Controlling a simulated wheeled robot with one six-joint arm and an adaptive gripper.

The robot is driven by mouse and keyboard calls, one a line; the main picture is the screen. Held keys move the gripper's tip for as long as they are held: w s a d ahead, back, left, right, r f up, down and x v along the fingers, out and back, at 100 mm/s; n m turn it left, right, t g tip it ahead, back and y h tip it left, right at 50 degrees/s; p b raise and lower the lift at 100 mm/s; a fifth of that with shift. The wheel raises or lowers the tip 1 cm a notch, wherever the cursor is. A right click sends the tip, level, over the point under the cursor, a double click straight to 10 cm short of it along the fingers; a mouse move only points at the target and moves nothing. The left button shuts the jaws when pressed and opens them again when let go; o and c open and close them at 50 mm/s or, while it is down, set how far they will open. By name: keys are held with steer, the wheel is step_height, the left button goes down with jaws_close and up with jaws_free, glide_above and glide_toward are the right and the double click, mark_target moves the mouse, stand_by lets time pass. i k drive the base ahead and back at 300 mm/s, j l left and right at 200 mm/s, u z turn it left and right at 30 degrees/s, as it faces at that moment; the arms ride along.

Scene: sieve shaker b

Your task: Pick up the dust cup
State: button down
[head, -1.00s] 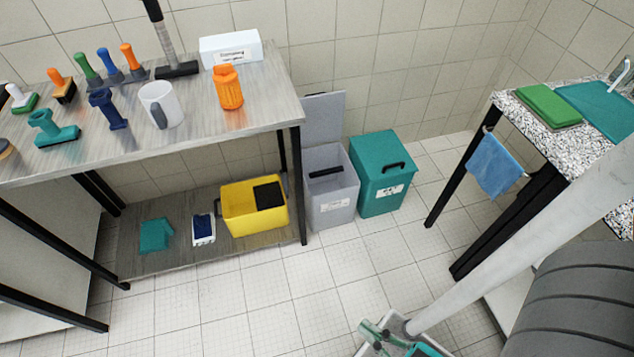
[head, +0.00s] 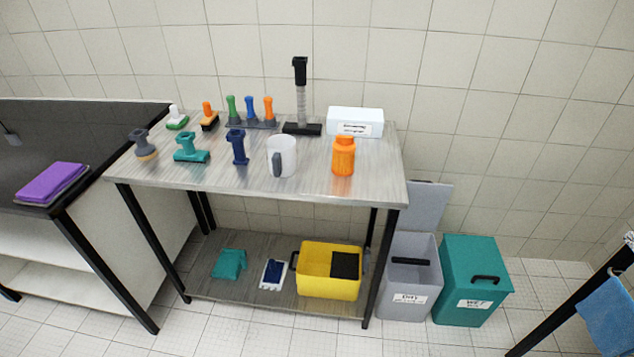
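The white cup with a dark grey handle (head: 287,156) appears to be the dust cup. It stands upright near the front of the metal-topped table (head: 215,178), in the middle of the head view. Its handle faces the front left, and nothing covers it. My gripper is not in view, so its state does not show.
Beside the cup are a blue tool (head: 238,147) on the left and an orange bottle (head: 343,157) on the right. Several brushes and a white box (head: 355,122) stand behind. Grey (head: 408,280) and teal (head: 471,282) bins flank the table's right side. Floor shows in front.

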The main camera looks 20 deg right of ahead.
mark_target(281, 159)
steer(key=i+l, duration=0.25)
steer(key=i, duration=0.2)
steer(key=i+l+u, duration=0.15)
steer(key=i, duration=0.35)
steer(key=l, duration=0.1)
